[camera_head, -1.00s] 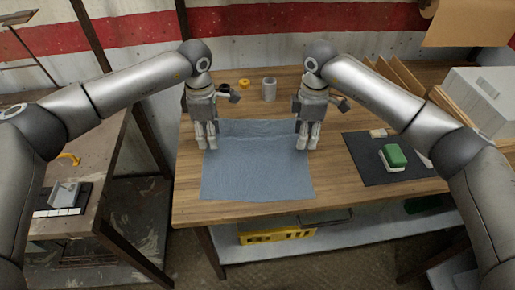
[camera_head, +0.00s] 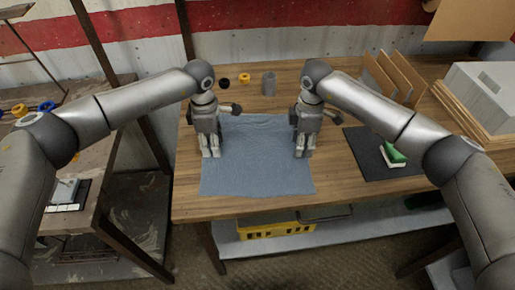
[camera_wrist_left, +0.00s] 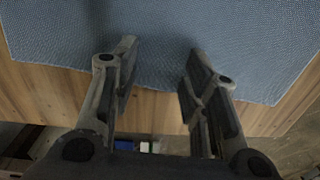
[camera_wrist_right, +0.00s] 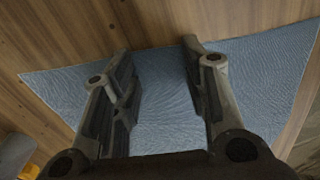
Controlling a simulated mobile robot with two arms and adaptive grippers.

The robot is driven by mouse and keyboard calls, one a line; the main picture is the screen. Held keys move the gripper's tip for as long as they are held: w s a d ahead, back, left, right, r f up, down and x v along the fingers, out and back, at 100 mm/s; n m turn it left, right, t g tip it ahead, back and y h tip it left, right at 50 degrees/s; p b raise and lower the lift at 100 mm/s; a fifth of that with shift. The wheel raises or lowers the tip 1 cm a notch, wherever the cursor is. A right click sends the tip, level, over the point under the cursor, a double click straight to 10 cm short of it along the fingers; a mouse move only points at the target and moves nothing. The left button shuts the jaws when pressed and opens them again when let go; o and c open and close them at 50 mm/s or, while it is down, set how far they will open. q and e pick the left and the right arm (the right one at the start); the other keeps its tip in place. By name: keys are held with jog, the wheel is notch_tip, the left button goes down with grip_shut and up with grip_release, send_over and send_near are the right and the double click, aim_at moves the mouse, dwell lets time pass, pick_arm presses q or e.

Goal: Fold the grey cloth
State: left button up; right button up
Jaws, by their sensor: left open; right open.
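The grey-blue cloth (camera_head: 258,165) lies spread on the wooden table, with slight creases and a fairly straight near edge. My left gripper (camera_head: 211,155) is open over its left side, and my right gripper (camera_head: 303,155) is open over its right side. In the left wrist view, the open fingers (camera_wrist_left: 158,75) point across the cloth (camera_wrist_left: 160,35) near one of its edges. In the right wrist view, the open fingers (camera_wrist_right: 160,60) are at a cloth edge, with cloth (camera_wrist_right: 255,75) showing between and beside them. Neither gripper holds anything. Contact with the cloth cannot be told.
A dark mat (camera_head: 372,160) with a green and white block (camera_head: 395,155) lies to the right. A grey cylinder (camera_head: 269,83) and a yellow ring (camera_head: 244,78) stand behind the cloth. Brown dividers (camera_head: 392,78) and a grey box (camera_head: 485,88) fill the back right.

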pick_arm(q)
jog(key=shift+f, duration=0.1)
jog(key=shift+c, duration=0.5)
pick_arm(e)
jog(key=shift+c, duration=0.5)
pick_arm(q)
jog(key=shift+s, duration=0.1)
grip_shut()
pick_arm(e)
jog(key=shift+s+f, duration=0.1)
jog(key=shift+f, duration=0.05)
grip_shut()
pick_arm(q)
jog(key=shift+f, duration=0.1)
